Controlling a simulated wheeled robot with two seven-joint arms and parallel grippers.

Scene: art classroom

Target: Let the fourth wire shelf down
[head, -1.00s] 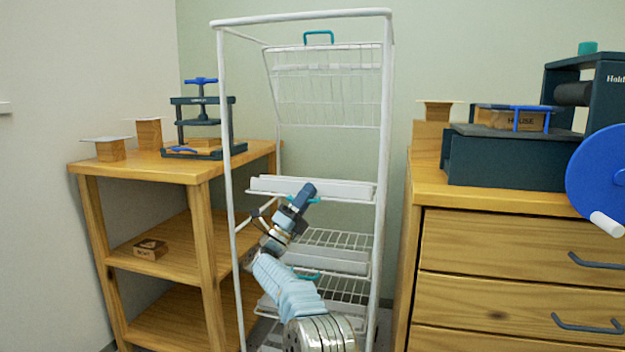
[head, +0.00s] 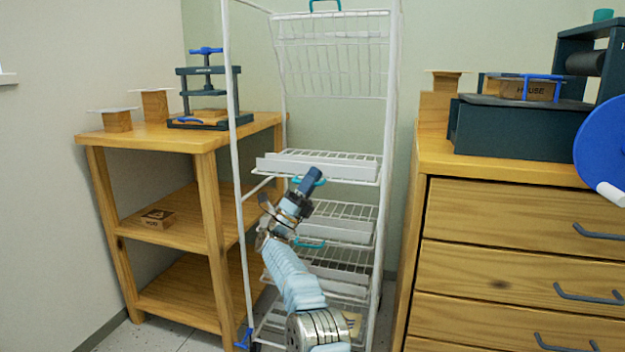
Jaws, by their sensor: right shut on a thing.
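The white wire rack (head: 233,150) stands between the two wooden furniture pieces. Its top shelf (head: 330,58) is folded up, with a teal handle at its upper edge. Below it, a wire shelf with a white front strip (head: 325,167) lies about level; I take this as the fourth shelf. My right gripper (head: 311,180) is shut on the teal handle (head: 297,181) under this shelf's front edge. The gripper partly hides the handle. My left gripper is not in view.
Lower wire shelves (head: 345,231) lie flat beneath, each close behind my right arm. A wooden stand (head: 105,141) with a small press is close on the left. A wooden drawer cabinet (head: 500,200) with a larger press borders the rack on the right.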

